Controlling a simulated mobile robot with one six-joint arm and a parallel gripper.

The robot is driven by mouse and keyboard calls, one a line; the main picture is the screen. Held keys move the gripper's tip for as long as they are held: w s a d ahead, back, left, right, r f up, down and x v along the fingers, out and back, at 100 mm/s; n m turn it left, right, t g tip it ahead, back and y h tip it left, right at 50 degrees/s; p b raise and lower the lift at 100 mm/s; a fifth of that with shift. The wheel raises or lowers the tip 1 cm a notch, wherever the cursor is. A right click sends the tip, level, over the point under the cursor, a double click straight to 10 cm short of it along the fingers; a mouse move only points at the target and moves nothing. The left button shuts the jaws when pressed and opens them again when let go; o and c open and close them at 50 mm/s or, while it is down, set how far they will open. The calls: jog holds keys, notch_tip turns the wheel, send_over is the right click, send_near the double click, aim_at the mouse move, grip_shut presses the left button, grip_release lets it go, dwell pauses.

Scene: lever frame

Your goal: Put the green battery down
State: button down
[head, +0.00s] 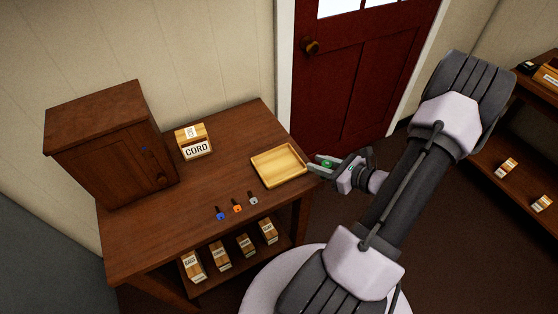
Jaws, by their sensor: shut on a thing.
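My gripper (319,168) is near the right edge of the wooden table (170,239), just right of a shallow yellow wooden tray (279,166). It is shut on the green battery (327,163), which shows as a small green patch between the fingers. Most of the battery is hidden by the fingers. The gripper looks raised near tabletop level; I cannot tell its exact height or whether it touches the tray's edge.
The tray looks empty. Three small items, blue (221,216), orange (237,208) and grey (253,200), lie in front of it. A box marked CORD (194,142) and a dark wooden cabinet (110,145) stand behind. Labelled boxes (221,256) fill the lower shelf.

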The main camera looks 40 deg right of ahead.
jog(key=b, duration=0.4)
send_over(273, 162)
jog(key=shift+f, duration=0.9)
notch_tip(273, 162, down, 3)
jog(key=shift+r+b, duration=0.1)
jog(key=shift+b, duration=0.65)
jog(key=shift+f, duration=0.4)
jog(key=shift+r, duration=0.2)
jog(key=shift+f, duration=0.15)
jog(key=c, duration=1.5)
grip_release()
jog(key=shift+f, duration=0.1)
jog(key=shift+c, duration=0.2)
jog(key=o, duration=0.4)
jog(key=shift+o, duration=0.2)
